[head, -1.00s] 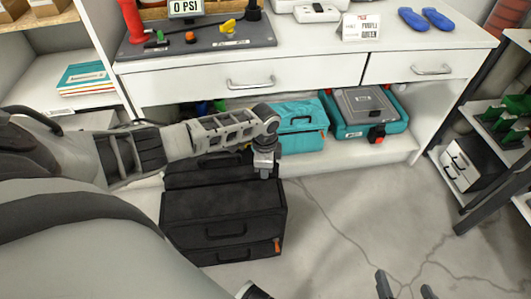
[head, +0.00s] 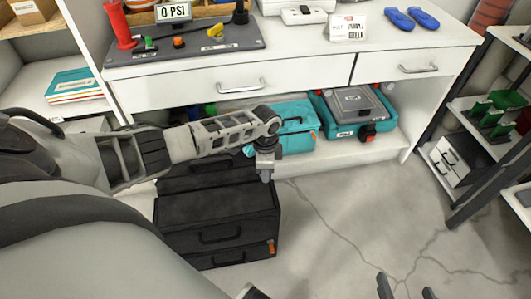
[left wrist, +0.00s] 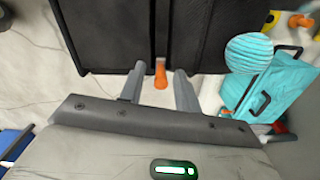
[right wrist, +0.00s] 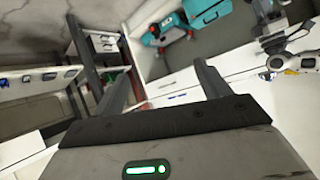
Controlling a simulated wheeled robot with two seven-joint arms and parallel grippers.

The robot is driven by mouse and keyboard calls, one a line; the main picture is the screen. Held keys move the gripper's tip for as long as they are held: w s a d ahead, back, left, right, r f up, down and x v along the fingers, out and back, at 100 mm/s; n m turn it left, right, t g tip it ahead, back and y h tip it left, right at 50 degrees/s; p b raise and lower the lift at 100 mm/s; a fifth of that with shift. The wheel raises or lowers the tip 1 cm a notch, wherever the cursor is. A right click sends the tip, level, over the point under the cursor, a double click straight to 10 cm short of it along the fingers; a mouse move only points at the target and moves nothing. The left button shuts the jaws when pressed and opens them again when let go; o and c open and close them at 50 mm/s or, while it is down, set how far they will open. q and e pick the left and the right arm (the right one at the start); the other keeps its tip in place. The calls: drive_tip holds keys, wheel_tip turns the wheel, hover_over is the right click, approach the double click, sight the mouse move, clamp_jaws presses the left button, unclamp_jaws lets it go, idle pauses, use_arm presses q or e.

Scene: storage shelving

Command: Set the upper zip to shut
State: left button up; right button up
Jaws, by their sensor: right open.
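A black soft case (head: 190,210) with two front handles stands on the floor before the bench. An orange zip pull (head: 271,247) hangs at the lower right of its front. My left gripper (head: 266,175) is over the case's right end. In the left wrist view, an orange pull (left wrist: 161,76) at the edge of the black case lies between the spread fingertips of my left gripper (left wrist: 158,88); I see no clear contact. Which zip that pull belongs to is unclear. My left arm hides part of the case. My right gripper (head: 404,291) is open and empty, low over the floor.
A teal bag (head: 296,135) and a teal toolbox (head: 352,115) sit on the bench's low shelf, just beyond my left gripper. A dark-framed rack (head: 455,165) stands at the right. The cracked concrete floor (head: 350,215) between is clear.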

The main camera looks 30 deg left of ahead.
use_arm(q)
wheel_tip(320, 180, up, 6)
drive_tip(key=shift+a+f+p, duration=0.1)
drive_tip(key=shift+p, duration=1.1)
wheel_tip(320, 180, up, 10)
drive_tip(key=p, duration=0.2)
drive_tip(key=shift+p, duration=0.3)
use_arm(e)
wheel_tip(320, 180, up, 7)
drive_tip(key=d+t, duration=0.1)
drive_tip(key=shift+s+d, duration=0.15)
drive_tip(key=shift+d, duration=0.05)
drive_tip(key=shift+r, duration=0.15)
